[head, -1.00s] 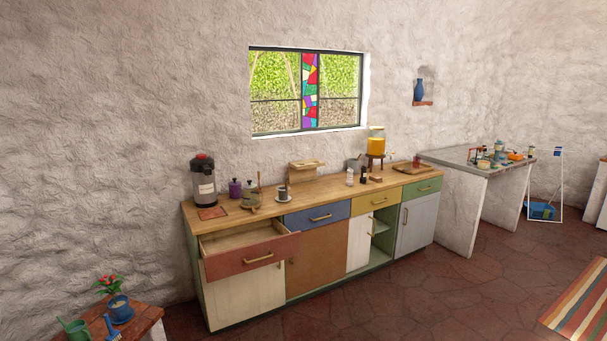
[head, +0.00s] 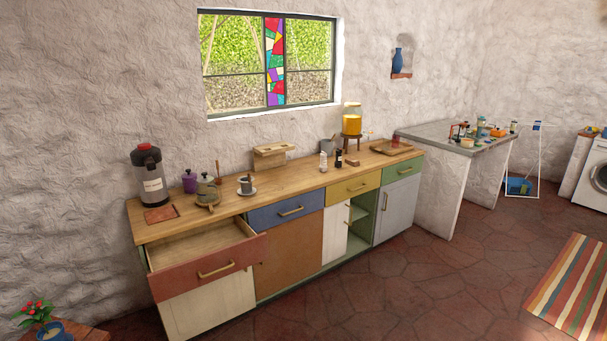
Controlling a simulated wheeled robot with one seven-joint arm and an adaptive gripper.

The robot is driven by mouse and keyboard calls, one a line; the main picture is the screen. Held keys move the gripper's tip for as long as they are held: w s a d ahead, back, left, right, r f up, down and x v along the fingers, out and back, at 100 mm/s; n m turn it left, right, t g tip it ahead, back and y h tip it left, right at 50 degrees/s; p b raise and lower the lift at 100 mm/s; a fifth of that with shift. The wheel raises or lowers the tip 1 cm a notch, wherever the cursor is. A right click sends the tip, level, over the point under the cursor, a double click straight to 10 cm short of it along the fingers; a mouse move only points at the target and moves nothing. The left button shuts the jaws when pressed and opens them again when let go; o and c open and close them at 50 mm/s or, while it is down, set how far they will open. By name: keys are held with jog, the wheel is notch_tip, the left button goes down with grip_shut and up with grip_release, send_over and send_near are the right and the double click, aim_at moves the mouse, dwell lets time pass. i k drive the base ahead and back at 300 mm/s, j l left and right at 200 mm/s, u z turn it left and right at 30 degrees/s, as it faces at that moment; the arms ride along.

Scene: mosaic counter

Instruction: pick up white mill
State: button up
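The white mill (head: 323,161) stands upright on the wooden counter (head: 285,186), a little right of its middle in the head view. A dark mill (head: 338,159) stands close beside it on the right. My gripper and arm do not show in the head view.
Left on the counter are an airpot (head: 151,177), a purple canister (head: 190,181) and a cup (head: 246,186). A juice dispenser (head: 352,122) and a tray (head: 391,148) are right. The red drawer (head: 207,267) is pulled open. Tiled floor before the cabinets is clear.

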aim_at(324, 166)
jog(key=i+l+z, duration=0.15)
jog(key=i, duration=1.2)
jog(key=i+l+z, duration=0.15)
jog(key=i, duration=1.2)
jog(key=i+l+u, duration=0.1)
jog(key=i+u, duration=0.15)
jog(key=i, duration=0.2)
jog(key=i+l+u, duration=0.25)
jog(key=i, duration=0.2)
jog(key=i+l+u, duration=0.25)
jog(key=i, duration=0.2)
